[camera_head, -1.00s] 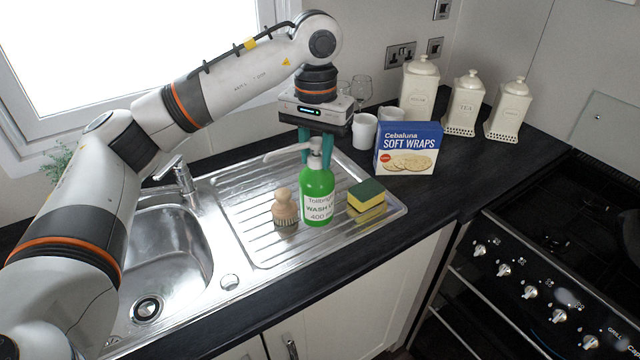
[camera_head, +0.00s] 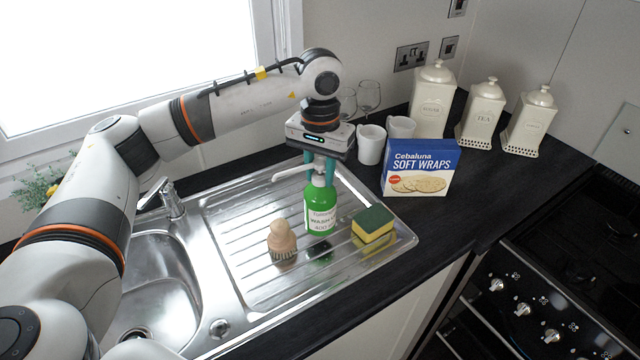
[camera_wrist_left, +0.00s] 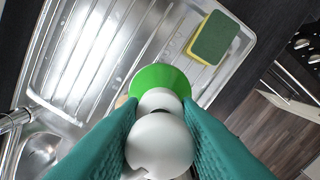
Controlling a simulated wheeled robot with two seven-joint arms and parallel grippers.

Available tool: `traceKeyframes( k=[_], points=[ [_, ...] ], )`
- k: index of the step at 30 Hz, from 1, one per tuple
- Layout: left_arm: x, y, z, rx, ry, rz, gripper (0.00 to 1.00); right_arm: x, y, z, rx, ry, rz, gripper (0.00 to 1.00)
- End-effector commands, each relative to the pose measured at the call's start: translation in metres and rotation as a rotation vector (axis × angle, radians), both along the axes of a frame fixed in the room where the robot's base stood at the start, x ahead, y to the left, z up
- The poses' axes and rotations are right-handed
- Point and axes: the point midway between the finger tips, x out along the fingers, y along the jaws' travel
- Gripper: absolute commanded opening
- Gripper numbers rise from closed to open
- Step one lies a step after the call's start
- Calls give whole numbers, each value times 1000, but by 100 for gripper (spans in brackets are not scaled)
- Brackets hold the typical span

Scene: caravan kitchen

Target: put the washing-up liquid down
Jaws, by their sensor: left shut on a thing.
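The washing-up liquid (camera_head: 320,211) is a green pump bottle with a white label and white pump head. My left gripper (camera_head: 319,166) is shut on it near the top, pointing down with teal fingers. The bottle looks upright and seems a little above the ribbed steel drainer (camera_head: 240,212); a dark green reflection shows below its base. In the left wrist view the white pump head (camera_wrist_left: 160,143) sits between the two fingers, with the green body (camera_wrist_left: 158,76) beyond. My right gripper is not in view.
A wooden brush (camera_head: 282,240) stands left of the bottle on the drainer, and a sponge (camera_head: 373,222) lies to the right. Behind are a wraps box (camera_head: 420,168), white mugs (camera_head: 371,145), wine glasses (camera_head: 369,95) and cream canisters (camera_head: 433,98). The sink bowl (camera_head: 150,270) is at left.

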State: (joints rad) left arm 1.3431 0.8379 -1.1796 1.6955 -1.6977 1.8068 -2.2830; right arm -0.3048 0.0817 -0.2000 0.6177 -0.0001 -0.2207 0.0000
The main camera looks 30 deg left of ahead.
Motion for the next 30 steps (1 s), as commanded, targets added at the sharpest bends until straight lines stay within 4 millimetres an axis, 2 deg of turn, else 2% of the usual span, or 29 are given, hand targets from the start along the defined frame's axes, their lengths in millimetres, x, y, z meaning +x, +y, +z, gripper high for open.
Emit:
traceKeyframes(
  k=[9, 20, 21, 24, 30],
  points=[
    [0, 0, -34, 0, 0, 0, 0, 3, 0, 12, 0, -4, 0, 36],
    [0, 0, -41, -1, -2, 0, 0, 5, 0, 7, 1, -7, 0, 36],
    [0, 0, -41, 0, -1, 0, 32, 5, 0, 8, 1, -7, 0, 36],
    [0, 0, -41, 0, -1, 0, 49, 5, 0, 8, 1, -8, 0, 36],
    [0, 0, -40, 0, 0, 0, 51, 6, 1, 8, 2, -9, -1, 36]
  ],
)
